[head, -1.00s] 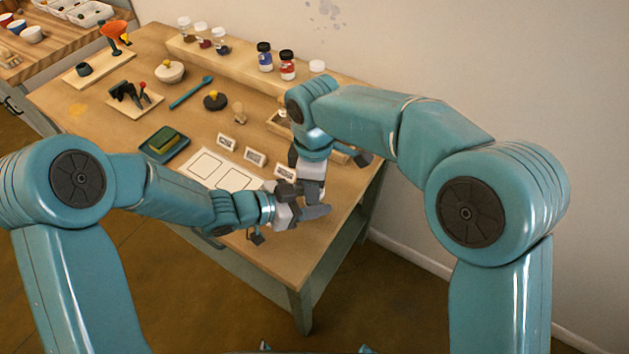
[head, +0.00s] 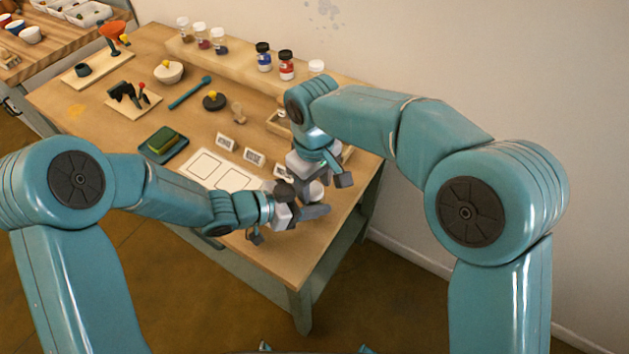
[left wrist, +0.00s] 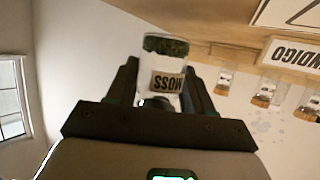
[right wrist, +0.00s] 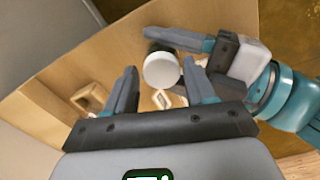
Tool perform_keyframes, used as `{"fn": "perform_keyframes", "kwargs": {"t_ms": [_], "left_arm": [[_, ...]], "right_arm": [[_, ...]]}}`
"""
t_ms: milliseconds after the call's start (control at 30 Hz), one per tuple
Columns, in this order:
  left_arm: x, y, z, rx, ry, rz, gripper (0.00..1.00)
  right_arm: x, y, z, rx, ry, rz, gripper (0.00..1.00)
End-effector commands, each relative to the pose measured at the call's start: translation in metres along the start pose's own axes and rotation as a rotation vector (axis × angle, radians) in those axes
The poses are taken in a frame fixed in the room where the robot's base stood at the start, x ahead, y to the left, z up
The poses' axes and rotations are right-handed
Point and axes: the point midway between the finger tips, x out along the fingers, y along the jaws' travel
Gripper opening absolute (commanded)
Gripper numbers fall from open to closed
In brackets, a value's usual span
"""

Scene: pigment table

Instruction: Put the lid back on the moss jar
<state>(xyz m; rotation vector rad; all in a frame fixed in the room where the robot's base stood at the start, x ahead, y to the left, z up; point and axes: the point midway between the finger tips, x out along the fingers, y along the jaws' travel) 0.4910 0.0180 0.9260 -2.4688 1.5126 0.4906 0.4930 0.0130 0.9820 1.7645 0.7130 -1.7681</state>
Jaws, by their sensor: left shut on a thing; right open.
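My left gripper (head: 300,202) is shut on the moss jar (left wrist: 165,62), a clear jar with dark green filling and a MOSS label. The label is upside down in the left wrist view. The white round lid (right wrist: 162,70) shows at the jar's mouth end, face towards the right wrist camera, and seems to rest on the jar. Whether it is fully seated cannot be seen. It also shows as a white patch in the head view (head: 316,190). My right gripper (right wrist: 159,78) is open, its fingertips on either side of the lid, apart from it in the picture.
Both grippers are above the table's (head: 262,252) front right corner. Label cards (head: 254,156) and a white sheet (head: 218,171) lie to the left. A shelf with several jars (head: 286,66) runs along the back. A small wooden tray (right wrist: 90,97) is near the right edge.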

Motion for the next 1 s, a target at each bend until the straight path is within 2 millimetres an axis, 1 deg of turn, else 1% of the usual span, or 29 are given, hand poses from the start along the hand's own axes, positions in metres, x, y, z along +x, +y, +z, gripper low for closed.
{"fn": "perform_keyframes", "kwargs": {"t_ms": [33,200,333,433,633,667,700,733,867,967,1000], "left_arm": [[0.001,0.000,-0.001,0.001,0.000,0.000,0.00],[0.001,0.000,0.000,0.000,-0.001,0.001,0.00],[0.001,0.001,0.001,0.000,-0.003,0.002,0.00],[0.001,0.001,0.001,-0.001,-0.003,0.002,0.00],[0.001,0.000,0.000,0.000,-0.002,0.001,0.00],[0.001,0.000,0.000,0.000,-0.001,0.001,0.00],[0.001,0.000,0.000,0.000,-0.001,0.001,0.00],[0.001,0.000,0.000,0.000,-0.001,0.000,0.00],[0.000,0.000,0.000,0.000,-0.001,0.000,0.00],[0.000,0.000,0.000,0.000,0.000,0.000,0.00],[0.000,0.000,0.000,0.000,0.000,0.000,0.00]], "right_arm": [[-0.004,-0.004,-0.001,-0.004,0.002,-0.006,0.68],[-0.029,-0.004,-0.002,-0.005,0.006,-0.005,0.68],[-0.043,-0.004,-0.002,-0.005,0.006,-0.005,0.68],[-0.046,-0.004,-0.002,-0.004,0.006,-0.005,0.68],[-0.045,-0.002,-0.001,-0.003,0.003,-0.003,0.68],[-0.045,-0.002,-0.001,-0.003,0.003,-0.003,0.58],[-0.045,-0.002,-0.001,-0.008,0.002,-0.003,0.53],[-0.045,-0.002,-0.001,-0.016,0.002,-0.003,0.53],[-0.045,-0.002,0.000,-0.144,-0.002,-0.003,0.53],[-0.045,-0.002,0.002,-0.351,-0.011,-0.006,0.53],[-0.046,-0.002,0.003,-0.452,-0.013,-0.008,0.53]]}}
